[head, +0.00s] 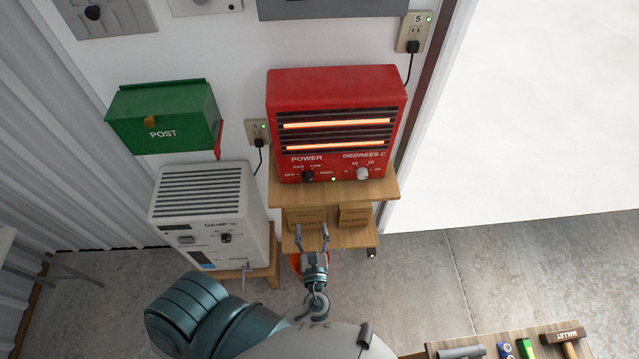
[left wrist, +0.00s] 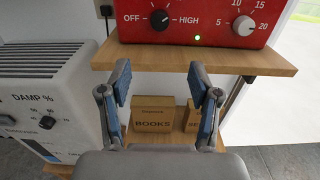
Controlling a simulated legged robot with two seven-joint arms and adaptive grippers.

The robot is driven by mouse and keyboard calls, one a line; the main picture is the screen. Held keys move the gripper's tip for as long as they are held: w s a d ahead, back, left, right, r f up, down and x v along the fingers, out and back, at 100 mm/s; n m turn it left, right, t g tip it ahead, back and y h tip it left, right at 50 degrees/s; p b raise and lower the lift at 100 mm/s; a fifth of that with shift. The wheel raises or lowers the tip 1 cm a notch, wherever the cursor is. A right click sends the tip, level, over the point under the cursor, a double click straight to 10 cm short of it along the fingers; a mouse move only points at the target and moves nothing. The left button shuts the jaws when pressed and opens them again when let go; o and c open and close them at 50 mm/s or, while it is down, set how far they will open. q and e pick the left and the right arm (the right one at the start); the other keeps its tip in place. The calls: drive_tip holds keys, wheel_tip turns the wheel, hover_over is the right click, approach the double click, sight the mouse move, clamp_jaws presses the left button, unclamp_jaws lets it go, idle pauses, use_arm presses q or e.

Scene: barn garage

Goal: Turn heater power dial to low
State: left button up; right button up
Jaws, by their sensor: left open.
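The red heater (head: 337,125) stands on a wooden shelf unit against the wall, with its bars glowing orange. Its black power dial (head: 308,176) is at the lower left of the front, marked OFF, FAN, LOW and HIGH. The dial also shows at the top of the left wrist view (left wrist: 159,20); I cannot tell its exact setting. My left gripper (head: 312,233) is open and empty, below and in front of the dial, apart from the heater. Its two fingers also show in the left wrist view (left wrist: 159,82). My right gripper is not in view.
A white temperature dial (head: 362,173) is right of the power dial. The wooden shelf edge (left wrist: 220,62) juts out below the heater, with boxes (left wrist: 153,114) underneath. A white dehumidifier (head: 205,212) stands close at the left. Open floor lies to the right.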

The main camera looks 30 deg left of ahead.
sight(308, 181)
use_arm(q)
drive_tip(key=p+x, duration=0.2)
drive_tip(key=x, duration=1.4)
drive_tip(key=shift+w+a+p, duration=0.15)
drive_tip(key=shift+w+p, duration=0.2)
drive_tip(key=shift+p, duration=0.05)
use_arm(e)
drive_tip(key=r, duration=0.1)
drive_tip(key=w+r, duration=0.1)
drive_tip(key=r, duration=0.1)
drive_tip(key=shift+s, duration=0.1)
